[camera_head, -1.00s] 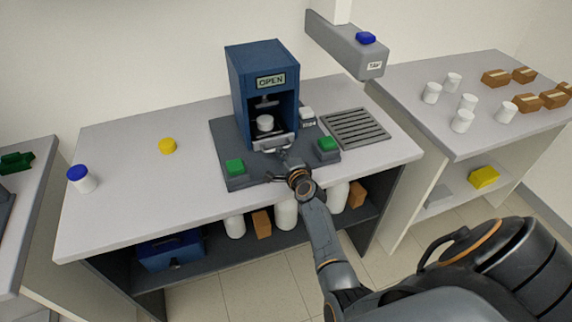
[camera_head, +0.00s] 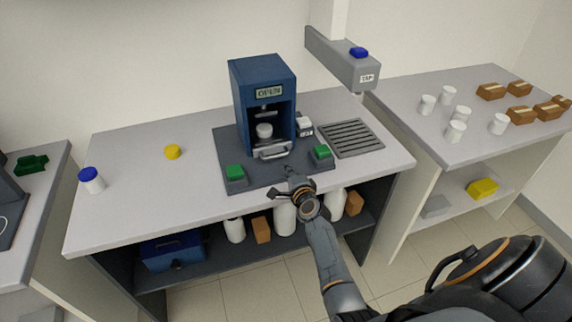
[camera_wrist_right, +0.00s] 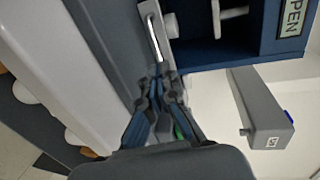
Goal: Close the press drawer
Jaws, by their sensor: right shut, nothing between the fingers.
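The press (camera_head: 264,84) is a blue box with a sign reading OPEN, standing on a dark grey base plate (camera_head: 258,178). Its drawer handle (camera_head: 274,151) is a pale metal bar at the bottom front. A white cup (camera_head: 264,130) sits inside the opening behind the handle. My right gripper (camera_head: 289,171) is shut and empty, in front of the handle and slightly apart from it in the head view. In the right wrist view the fingertips (camera_wrist_right: 160,72) lie just beside the end of the handle (camera_wrist_right: 155,32); contact cannot be told. My left gripper is not in view.
Green buttons (camera_head: 235,172) (camera_head: 322,151) flank the drawer front. A grey drain grate (camera_head: 350,138) is to the right, under an overhead tap unit (camera_head: 345,62). A yellow knob-like object (camera_head: 173,152) and a blue-capped jar (camera_head: 91,180) stand left on otherwise clear table.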

